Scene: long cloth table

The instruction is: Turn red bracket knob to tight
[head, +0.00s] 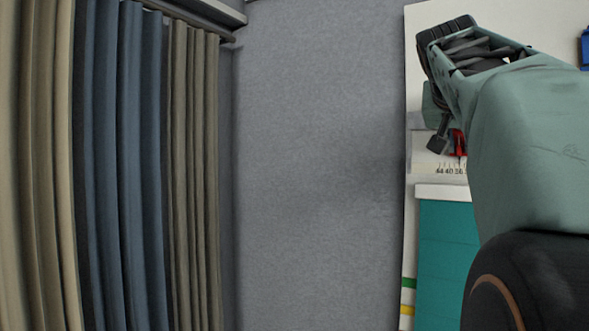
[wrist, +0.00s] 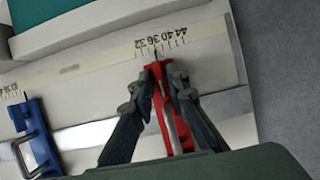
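The red bracket (wrist: 161,105) stands on the pale table rail, with a dark pointer tip near the "32" end of a printed number scale (wrist: 160,42). A grey metal lever or bar shows along its near part. My gripper (wrist: 161,72) has one dark finger on each side of the bracket's upper end, very close to it. I cannot tell whether the fingers touch it. No separate knob can be made out. In the head view the red bracket (head: 457,144) is partly hidden beside my gripper (head: 438,142) and arm.
A blue bracket (wrist: 36,136) with a metal handle stands left in the wrist view, by another scale (wrist: 14,93). A teal block (head: 446,265) with a white top is near the table edge. Grey floor lies open left of the table; hanging cloths (head: 120,160) are farther left.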

